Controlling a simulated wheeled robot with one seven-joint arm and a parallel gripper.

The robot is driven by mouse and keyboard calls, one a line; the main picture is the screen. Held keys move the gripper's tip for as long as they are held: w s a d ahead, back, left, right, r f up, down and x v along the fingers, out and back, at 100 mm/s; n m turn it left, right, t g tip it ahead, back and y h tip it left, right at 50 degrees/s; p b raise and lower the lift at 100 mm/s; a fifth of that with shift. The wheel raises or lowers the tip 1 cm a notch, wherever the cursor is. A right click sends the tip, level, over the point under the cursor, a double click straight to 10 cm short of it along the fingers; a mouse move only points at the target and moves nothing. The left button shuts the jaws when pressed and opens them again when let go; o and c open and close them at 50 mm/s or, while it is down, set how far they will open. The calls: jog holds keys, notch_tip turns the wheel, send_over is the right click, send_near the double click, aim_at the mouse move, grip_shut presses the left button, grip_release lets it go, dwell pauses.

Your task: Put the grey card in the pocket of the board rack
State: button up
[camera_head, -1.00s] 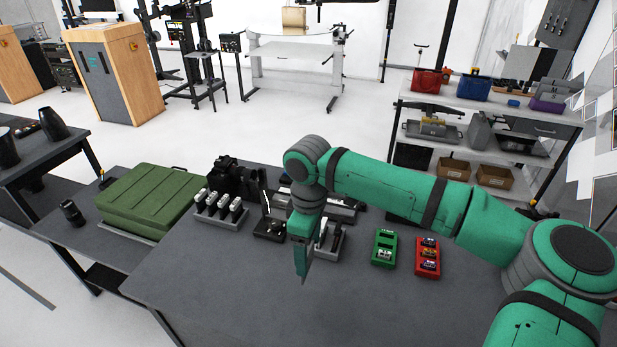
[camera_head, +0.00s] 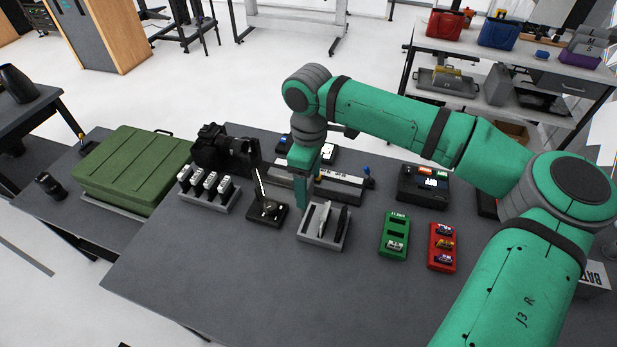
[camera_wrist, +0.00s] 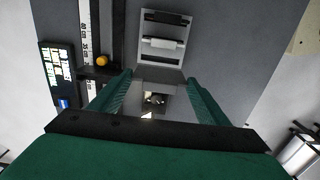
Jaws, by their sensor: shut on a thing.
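The board rack (camera_head: 318,240) is a small light-grey stand on the dark table, with a pale card and a dark card standing in it and a bare part at its left. My gripper (camera_head: 302,204) points down at the rack's left end in the head view; I cannot tell whether it touches. In the wrist view my gripper's fingers (camera_wrist: 157,82) are apart, with a grey piece between their tips, apparently the grey card (camera_wrist: 160,76). Its lower part is hidden. The rack also shows in the wrist view (camera_wrist: 189,32), just beyond the tips.
A small black stand (camera_head: 267,214) is close left of the rack. A grey holder (camera_head: 210,200) with several pale-topped pieces, a camera (camera_head: 222,150) and a green case (camera_head: 135,170) lie farther left. Green (camera_head: 394,235) and red (camera_head: 441,248) trays stand right. The table front is clear.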

jog(key=shift+d, duration=0.1)
jog(key=shift+f, duration=0.15)
jog(key=shift+s+f, duration=0.1)
jog(key=shift+f, duration=2.65)
jog(key=shift+f, duration=1.75)
jog(key=o, duration=1.1)
jog(key=shift+r, duration=0.1)
notch_tip(320, 180, up, 11)
jog(key=shift+f, duration=0.15)
